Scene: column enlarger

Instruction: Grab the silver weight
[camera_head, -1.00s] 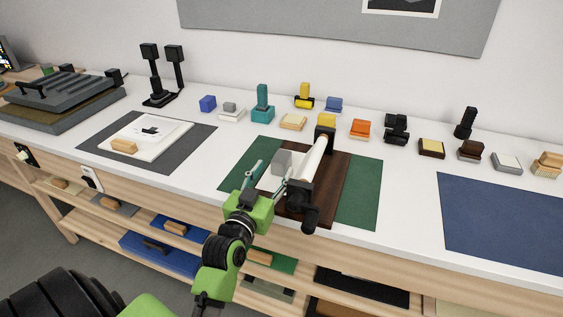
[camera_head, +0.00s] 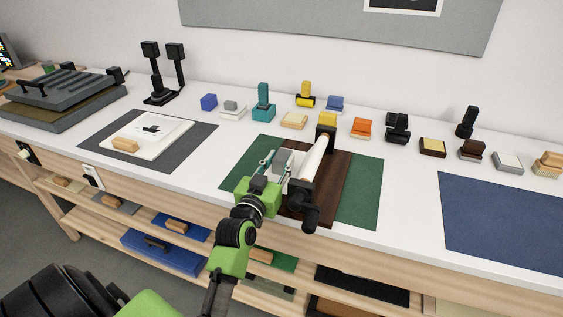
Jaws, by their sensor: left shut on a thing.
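The silver weight (camera_head: 283,158) is a small grey block at the left side of the dark wooden board (camera_head: 333,185), beside the white roller. My left gripper (camera_head: 279,164) reaches it from the front and is shut on it, with a finger on either side. The gripper body partly hides the space in front of the weight. I cannot tell whether the weight touches the surface under it. My right gripper is not in view.
A green mat (camera_head: 362,195) lies under the board. Several small blocks and tools line the back. A blue mat (camera_head: 505,220) at right is bare.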

